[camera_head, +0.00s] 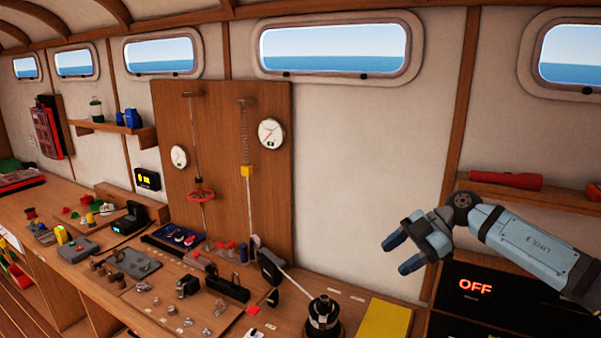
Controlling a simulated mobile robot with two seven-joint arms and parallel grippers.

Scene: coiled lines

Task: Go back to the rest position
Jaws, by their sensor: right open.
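My right gripper (397,254) is blue-grey and hangs in the air in front of the pale wall, right of the middle of the view. Its fingers point left and stand apart, with nothing between them. Its arm comes in from the right edge. It appears above the right part of the wooden bench (352,291) and touches nothing that I can see. My left gripper is not in view.
A wooden panel with two gauges, rods and a red handwheel (201,195) stands behind the bench. A black winch (322,316), a yellow pad (385,320) and many small parts lie on the bench. A black panel reading OFF (475,287) is below my arm. A red torch (505,180) lies on a shelf.

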